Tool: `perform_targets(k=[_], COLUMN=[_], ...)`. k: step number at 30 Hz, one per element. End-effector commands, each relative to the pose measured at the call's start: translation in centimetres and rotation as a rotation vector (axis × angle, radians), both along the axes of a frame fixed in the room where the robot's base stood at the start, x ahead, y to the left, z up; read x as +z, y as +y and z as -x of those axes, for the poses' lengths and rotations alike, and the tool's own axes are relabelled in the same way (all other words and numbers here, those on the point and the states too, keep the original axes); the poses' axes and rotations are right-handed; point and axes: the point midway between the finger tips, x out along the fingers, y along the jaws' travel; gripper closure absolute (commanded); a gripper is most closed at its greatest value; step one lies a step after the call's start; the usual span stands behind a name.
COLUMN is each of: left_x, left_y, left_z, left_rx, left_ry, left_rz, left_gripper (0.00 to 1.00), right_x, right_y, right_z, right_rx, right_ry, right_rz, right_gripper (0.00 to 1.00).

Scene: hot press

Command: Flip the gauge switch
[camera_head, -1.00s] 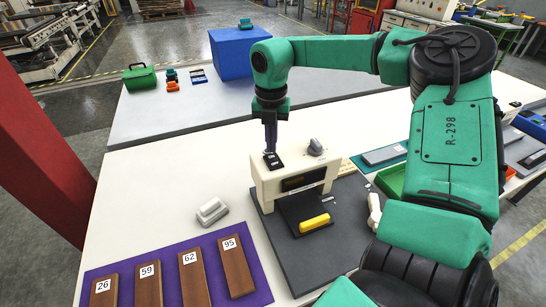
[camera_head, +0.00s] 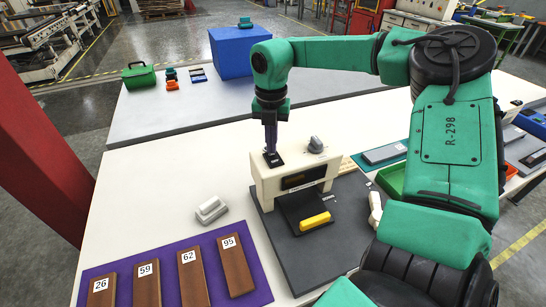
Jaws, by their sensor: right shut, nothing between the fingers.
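The cream hot press (camera_head: 266,186) stands on a dark grey base plate (camera_head: 288,258) on the white table. On its top left is a small black switch plate (camera_head: 274,160), which I take for the gauge switch. A grey knob (camera_head: 316,145) sits on its top right. My right gripper (camera_head: 271,149) points straight down at the black plate, with its fingers shut and its tips at or just above it. The fingertips hide part of the switch, so I cannot tell its position or whether they touch it. My left gripper is out of view.
A yellow bar (camera_head: 314,221) lies in front of the press. Numbered brown blocks (camera_head: 235,268) lie on a purple mat (camera_head: 262,290) at the front left. A white handled piece (camera_head: 211,210) lies left of the base plate. A blue box (camera_head: 230,55) stands behind.

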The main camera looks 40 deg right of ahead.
Motion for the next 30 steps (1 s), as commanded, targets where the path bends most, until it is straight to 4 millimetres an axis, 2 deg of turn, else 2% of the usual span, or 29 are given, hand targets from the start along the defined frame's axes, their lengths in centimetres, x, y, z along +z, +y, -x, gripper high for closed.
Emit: perform_targets(k=[17, 30], left_x=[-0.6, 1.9], left_y=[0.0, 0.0], left_z=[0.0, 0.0], left_rx=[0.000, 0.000], left_ry=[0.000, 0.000], left_rz=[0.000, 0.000], left_gripper=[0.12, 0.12], right_x=[-0.6, 3.6], right_y=[0.0, 0.0], right_z=[0.0, 0.0], right_rx=[0.000, 0.000], right_ry=[0.000, -0.001], right_rz=[0.000, 0.002], right_gripper=[1.00, 1.00])
